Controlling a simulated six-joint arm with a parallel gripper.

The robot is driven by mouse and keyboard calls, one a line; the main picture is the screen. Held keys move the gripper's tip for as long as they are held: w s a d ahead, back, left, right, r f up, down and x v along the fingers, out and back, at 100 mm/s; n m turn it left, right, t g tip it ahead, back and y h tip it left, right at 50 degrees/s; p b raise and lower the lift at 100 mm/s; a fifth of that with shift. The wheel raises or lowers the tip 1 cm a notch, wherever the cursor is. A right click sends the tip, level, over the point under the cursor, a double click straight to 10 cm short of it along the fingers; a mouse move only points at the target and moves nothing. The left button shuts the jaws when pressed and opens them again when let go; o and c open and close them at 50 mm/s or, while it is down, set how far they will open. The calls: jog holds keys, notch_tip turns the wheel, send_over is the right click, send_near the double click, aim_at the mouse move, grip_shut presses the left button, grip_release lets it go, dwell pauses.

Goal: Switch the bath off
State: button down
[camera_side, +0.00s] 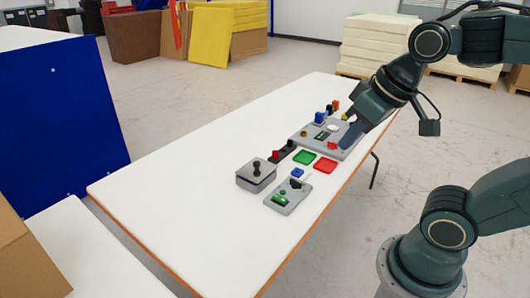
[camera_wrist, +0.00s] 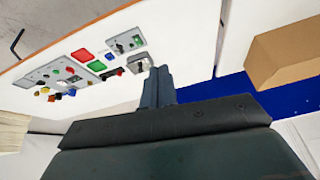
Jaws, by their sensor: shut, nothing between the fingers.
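A grey box with a black knob on top (camera_side: 256,174), possibly the bath, stands on the white table. Beside it lies a small grey panel (camera_side: 290,207) with a green display and a dark knob or switch; its setting is too small to read. My gripper (camera_side: 348,138) is shut and empty over the right part of a larger grey panel (camera_side: 308,141), apart from the small panel. Whether it touches the larger panel cannot be told.
A green tray (camera_side: 304,157) and a red tray (camera_side: 325,165) lie between the two panels. A blue block (camera_side: 297,173) and a dark strip with red and black pieces (camera_side: 281,153) are close by. The table's near-left end (camera_side: 185,215) is clear.

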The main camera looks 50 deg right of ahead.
jog(key=w+d+m+g, duration=0.1)
jog(key=w+d+m, duration=0.1)
jog(key=w+m, duration=0.35)
jog(key=m+g, duration=0.4)
jog(key=m, duration=0.7)
send_over(277, 197)
notch_tip(277, 197, down, 19)
jog(key=shift+w, duration=0.1)
notch_tip(277, 197, down, 14)
jog(key=shift+w+r, duration=0.1)
jog(key=shift+f, duration=0.25)
dwell(0.4)
jog(key=shift+s, duration=0.2)
jog(key=shift+s+r, duration=0.25)
jog(key=shift+s, duration=0.3)
